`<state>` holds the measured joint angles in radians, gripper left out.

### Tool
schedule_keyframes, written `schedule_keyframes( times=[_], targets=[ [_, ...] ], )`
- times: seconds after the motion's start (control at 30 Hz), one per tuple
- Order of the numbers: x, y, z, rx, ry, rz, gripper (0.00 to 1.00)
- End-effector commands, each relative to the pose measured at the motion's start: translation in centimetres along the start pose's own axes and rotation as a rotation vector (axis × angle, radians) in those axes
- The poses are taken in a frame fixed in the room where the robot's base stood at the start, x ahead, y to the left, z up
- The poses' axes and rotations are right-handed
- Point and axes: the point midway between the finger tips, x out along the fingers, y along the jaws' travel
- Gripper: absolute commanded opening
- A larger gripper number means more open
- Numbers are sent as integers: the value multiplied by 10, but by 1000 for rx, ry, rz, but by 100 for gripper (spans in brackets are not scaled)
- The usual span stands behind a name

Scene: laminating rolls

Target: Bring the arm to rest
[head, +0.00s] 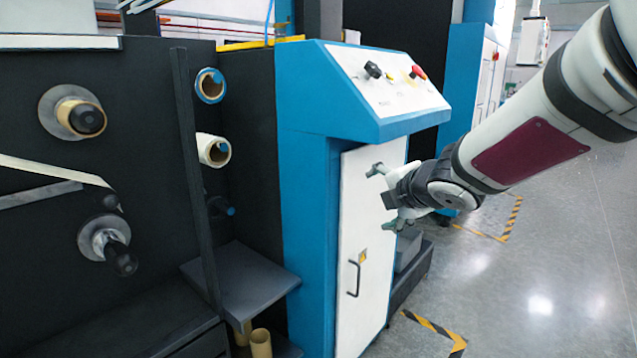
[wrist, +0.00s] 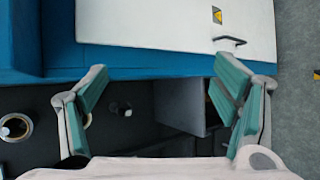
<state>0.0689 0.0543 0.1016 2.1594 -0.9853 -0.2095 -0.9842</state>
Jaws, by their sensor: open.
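My gripper (head: 380,193) is stretched out in front of the white door of the blue cabinet in the head view. Its two fingers are spread apart and nothing is between them. In the wrist view my gripper (wrist: 162,100) shows its green finger pads wide apart. Past them are the blue edge of the cabinet, a grey shelf and the dark machine. My arm comes in from the upper right of the head view. I cannot tell the exact gap between the fingers and the door.
The blue cabinet (head: 305,160) has a sloped panel with knobs (head: 373,70) and a door handle (head: 353,278). Left of it, the dark laminating machine carries rolls (head: 212,150) and a grey shelf (head: 240,279). Open floor (head: 540,280) with striped tape lies at right.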

Motion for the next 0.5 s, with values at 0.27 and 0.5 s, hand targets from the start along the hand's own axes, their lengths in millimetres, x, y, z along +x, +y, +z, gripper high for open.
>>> schedule_keyframes(
  times=[0.27, 0.5],
  targets=[
    [-142, -85, 42, 741, -418, -261, 82],
    [-258, -178, -12, 1355, -660, -497, 82]
  ],
)
